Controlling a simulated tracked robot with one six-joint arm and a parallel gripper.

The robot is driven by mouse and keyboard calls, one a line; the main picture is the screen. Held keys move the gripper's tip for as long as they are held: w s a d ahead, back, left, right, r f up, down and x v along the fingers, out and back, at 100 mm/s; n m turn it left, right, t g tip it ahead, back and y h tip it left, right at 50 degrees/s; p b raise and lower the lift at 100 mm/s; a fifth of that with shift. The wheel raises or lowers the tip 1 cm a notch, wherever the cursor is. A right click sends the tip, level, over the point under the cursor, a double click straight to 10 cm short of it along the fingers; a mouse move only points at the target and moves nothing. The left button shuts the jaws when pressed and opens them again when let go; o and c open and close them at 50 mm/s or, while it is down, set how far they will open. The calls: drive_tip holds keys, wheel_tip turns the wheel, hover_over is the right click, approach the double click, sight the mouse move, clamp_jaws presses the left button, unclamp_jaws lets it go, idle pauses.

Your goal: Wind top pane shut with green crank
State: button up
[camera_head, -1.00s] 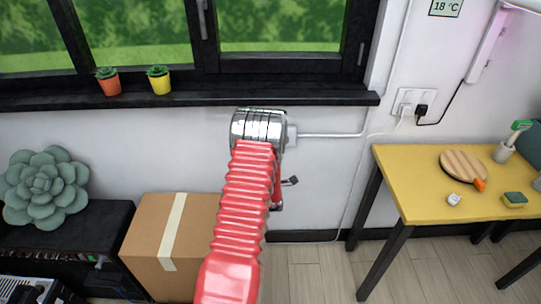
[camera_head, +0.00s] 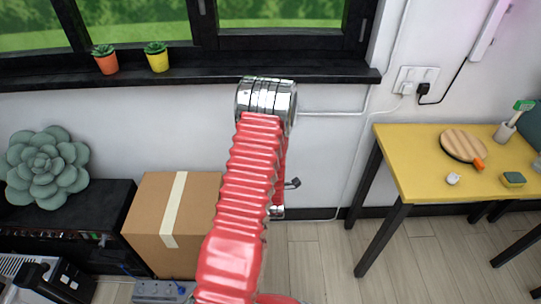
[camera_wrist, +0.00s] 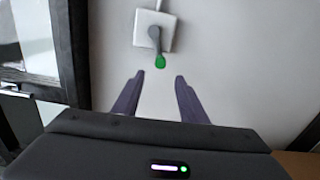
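In the wrist view, the green knob (camera_wrist: 160,62) hangs at the lower end of a grey crank arm (camera_wrist: 154,38). The crank arm is mounted on a white square box (camera_wrist: 155,29) on the wall. My gripper (camera_wrist: 160,77) is open and empty, its two fingers apart on either side below the knob, which lies just beyond the fingertips near the midline. I cannot tell the exact gap. In the head view, my red arm hides the crank and the gripper. The dark-framed window (camera_head: 205,30) shows only its lower part; the top pane is out of view.
A dark windowsill (camera_head: 200,76) carries two potted succulents. A cardboard box (camera_head: 200,205) stands below it, beside a black cabinet (camera_head: 90,215). A yellow table (camera_head: 420,175) stands right. A power strip (camera_head: 162,291) lies on the floor. A wall conduit (camera_head: 335,113) runs behind my arm.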

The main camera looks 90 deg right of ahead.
drive_tip(key=shift+a, duration=1.45)
drive_tip(key=shift+c, duration=0.3)
